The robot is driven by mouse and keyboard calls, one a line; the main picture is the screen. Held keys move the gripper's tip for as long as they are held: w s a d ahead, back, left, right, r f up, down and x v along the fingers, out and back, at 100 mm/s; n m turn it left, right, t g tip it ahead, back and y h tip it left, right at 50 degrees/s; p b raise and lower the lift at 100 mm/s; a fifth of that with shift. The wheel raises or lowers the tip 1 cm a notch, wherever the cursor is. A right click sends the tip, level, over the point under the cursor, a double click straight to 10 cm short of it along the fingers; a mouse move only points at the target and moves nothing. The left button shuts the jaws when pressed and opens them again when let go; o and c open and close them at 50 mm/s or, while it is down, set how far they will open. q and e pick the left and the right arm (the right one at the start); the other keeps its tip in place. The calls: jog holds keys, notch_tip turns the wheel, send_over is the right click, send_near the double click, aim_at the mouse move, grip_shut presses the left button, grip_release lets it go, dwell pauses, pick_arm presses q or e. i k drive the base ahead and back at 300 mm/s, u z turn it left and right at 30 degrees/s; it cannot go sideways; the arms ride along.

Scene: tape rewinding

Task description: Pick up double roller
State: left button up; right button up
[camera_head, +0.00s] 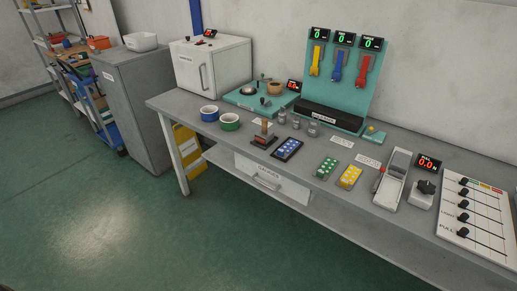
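I cannot make out anything that is clearly a double roller. A round silver piece (249,90) and a tan round piece (275,88) sit on a teal base (243,101) near the back of the long grey bench (165,103). Several small metal cylinders (313,128) stand in front of the tool board. A small device with an upright tan block (265,127) stands near the front edge. Neither of my grippers shows.
A blue-sided bowl-like container (209,113) and a green one (229,122) stand at the bench's left front. A white cabinet (211,65), a teal tool board (336,76) and a slider panel (474,222) occupy the bench. The green floor (110,220) in front is clear.

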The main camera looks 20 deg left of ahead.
aim_at(265, 134)
jog(key=k, duration=0.6)
jog(key=z, duration=0.75)
jog(key=i, duration=1.35)
jog(key=u, duration=0.5)
